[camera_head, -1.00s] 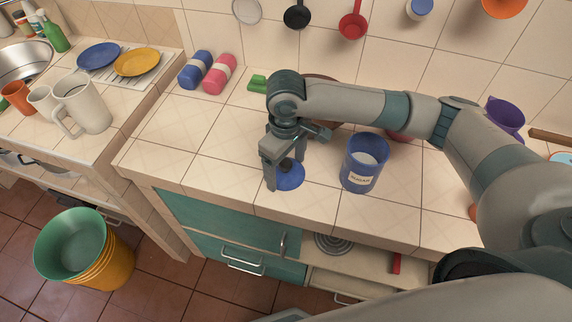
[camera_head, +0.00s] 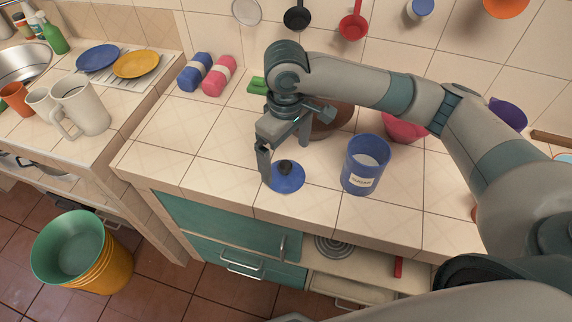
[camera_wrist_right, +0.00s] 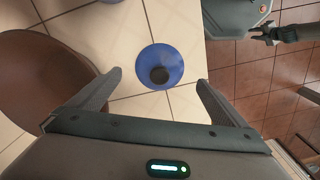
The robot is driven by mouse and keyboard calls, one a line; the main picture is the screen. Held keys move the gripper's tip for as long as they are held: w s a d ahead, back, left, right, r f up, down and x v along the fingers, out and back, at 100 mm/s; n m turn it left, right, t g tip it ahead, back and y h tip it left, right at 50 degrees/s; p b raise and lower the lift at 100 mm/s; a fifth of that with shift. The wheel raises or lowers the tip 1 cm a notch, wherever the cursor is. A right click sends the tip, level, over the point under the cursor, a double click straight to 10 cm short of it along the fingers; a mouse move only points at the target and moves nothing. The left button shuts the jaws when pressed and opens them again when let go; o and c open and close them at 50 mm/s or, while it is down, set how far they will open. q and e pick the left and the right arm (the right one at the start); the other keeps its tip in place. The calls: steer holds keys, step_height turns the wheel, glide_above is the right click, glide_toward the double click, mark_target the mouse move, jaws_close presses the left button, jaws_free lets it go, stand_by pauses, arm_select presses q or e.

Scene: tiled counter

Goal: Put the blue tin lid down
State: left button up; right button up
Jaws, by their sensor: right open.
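The blue tin lid (camera_head: 287,178) with a dark round knob lies flat on the tiled counter, left of the open blue sugar tin (camera_head: 364,165). In the right wrist view the lid (camera_wrist_right: 160,67) lies beyond and between the fingertips, apart from both. My right gripper (camera_head: 282,148) is open and empty above and just behind the lid; its fingers also show in the right wrist view (camera_wrist_right: 158,82). The tin stands upright with pale contents and a sugar label.
A brown bowl (camera_head: 331,121) and a red bowl (camera_head: 404,128) stand behind the tin. Blue and pink rolls (camera_head: 207,72) lie near the wall. The counter left of the lid is clear. The counter's front edge is close to the lid.

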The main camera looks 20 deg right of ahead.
mark_target(286, 165)
step_height(286, 165, up, 6)
steer(key=shift+r+b, duration=0.2)
steer(key=shift+b, duration=0.2)
stand_by(0.6)
